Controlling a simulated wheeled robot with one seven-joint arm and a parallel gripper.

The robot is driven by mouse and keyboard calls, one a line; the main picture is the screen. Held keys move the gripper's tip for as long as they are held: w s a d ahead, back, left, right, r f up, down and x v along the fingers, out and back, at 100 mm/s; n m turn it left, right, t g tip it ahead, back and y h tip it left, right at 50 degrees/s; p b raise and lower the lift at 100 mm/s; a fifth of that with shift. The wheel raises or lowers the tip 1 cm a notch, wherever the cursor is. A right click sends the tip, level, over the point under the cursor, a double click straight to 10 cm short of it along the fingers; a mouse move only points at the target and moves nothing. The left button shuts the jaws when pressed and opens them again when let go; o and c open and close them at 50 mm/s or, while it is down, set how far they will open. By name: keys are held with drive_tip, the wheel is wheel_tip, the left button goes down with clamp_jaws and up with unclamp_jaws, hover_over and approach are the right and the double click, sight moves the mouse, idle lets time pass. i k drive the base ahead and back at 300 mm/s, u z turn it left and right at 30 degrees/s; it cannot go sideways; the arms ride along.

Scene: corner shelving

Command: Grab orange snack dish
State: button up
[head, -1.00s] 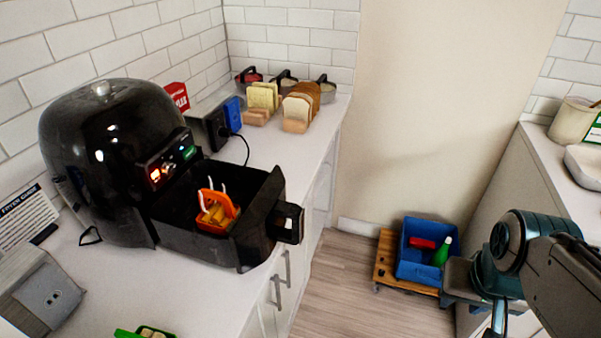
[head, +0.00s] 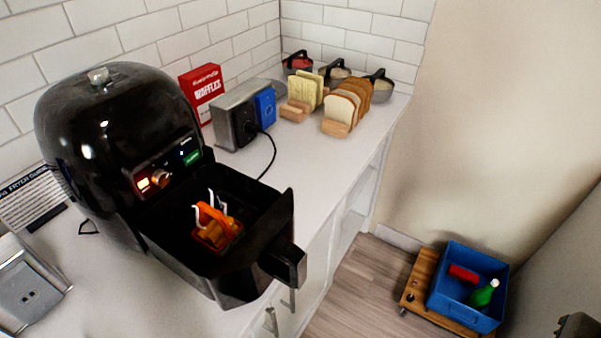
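The orange snack dish (head: 217,228) sits inside the pulled-out black drawer of the air fryer. It holds golden-brown food pieces, and white prongs or handles stick up beside it. The air fryer drawer (head: 272,214) is open toward the right, with its handle hanging over the counter's front edge. The black air fryer (head: 105,150) stands on the left of the counter. My gripper does not show; only a small dark piece, perhaps of my arm, is at the lower right corner.
A toaster (head: 240,115), a red waffle box (head: 202,92), bread slices on wooden racks (head: 337,128) and pots (head: 378,88) stand behind on the counter. A blue crate (head: 465,288) sits on a wooden dolly on the floor.

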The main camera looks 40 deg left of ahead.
sight(219, 237)
drive_tip(key=i, duration=0.65)
drive_tip(key=u, duration=1.95)
